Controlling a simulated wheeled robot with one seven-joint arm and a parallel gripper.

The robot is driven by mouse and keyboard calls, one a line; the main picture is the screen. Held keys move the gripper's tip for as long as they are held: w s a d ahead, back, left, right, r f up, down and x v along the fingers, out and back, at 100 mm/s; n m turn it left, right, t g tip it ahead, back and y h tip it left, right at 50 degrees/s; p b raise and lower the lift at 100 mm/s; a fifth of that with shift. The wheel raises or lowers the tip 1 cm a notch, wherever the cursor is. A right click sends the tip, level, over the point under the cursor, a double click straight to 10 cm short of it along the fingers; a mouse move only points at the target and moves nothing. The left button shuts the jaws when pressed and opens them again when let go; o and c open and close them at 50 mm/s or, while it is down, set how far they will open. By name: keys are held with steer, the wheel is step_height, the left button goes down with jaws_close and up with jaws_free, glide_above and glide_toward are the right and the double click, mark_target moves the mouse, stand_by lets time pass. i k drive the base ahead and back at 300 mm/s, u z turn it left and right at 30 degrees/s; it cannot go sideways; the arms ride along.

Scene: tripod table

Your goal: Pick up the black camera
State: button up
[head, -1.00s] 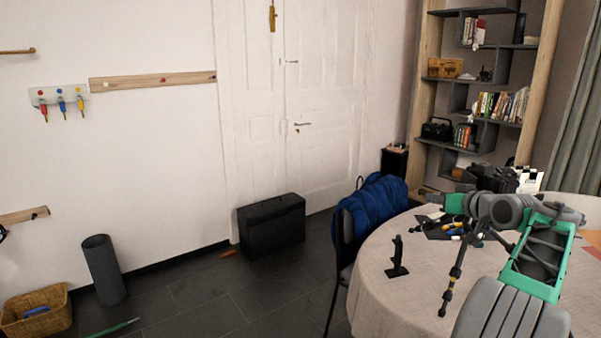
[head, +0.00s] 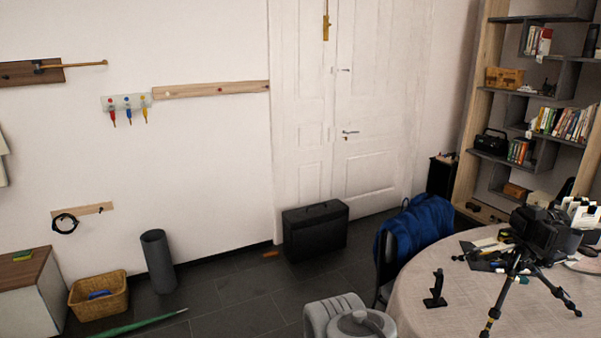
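The black camera (head: 540,233) sits on a small black tripod (head: 513,277) on the round table (head: 425,312) at the right of the head view. The tripod stands upright with its legs spread. Only a grey part of my own arm shows at the bottom middle, left of the table. My gripper is out of view, and nothing of mine covers the camera.
A chair with a blue jacket (head: 420,228) stands at the table's left edge. A black stand (head: 436,290) is on the cloth left of the tripod. A black case (head: 316,230) is by the door.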

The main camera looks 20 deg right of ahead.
mark_target(543, 235)
steer(key=u, duration=2.2)
steer(key=k, duration=1.85)
steer(key=z, duration=0.9)
